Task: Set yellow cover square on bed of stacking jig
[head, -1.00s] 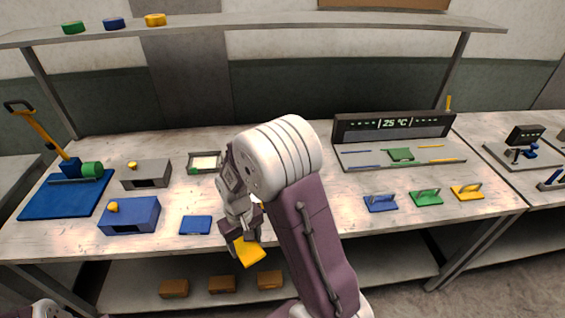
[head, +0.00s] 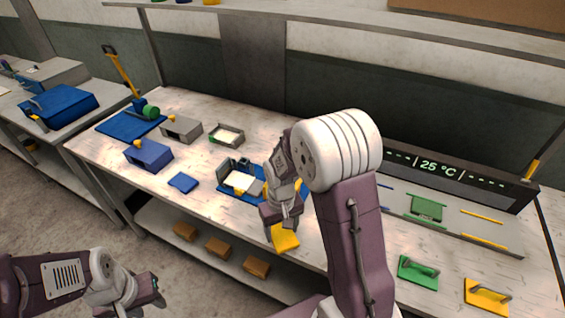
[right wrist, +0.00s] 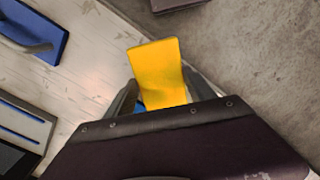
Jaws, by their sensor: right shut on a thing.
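The yellow cover (head: 285,238) is a flat yellow plate held below my right gripper (head: 283,222), near the table's front edge. In the right wrist view the cover (right wrist: 158,75) sticks out between the fingers of my right gripper (right wrist: 150,100), which is shut on it. A blue-based fixture with a white bed (head: 240,182), which looks like the stacking jig, stands just left of my right gripper. My right gripper and arm hide its right part. My left gripper (head: 150,290) is low at the left, in front of the table; its jaws are too small to read.
A small blue plate (head: 184,182), a blue box (head: 148,155), a grey box (head: 181,129) and a grey-green tray (head: 226,135) stand left of the fixture.

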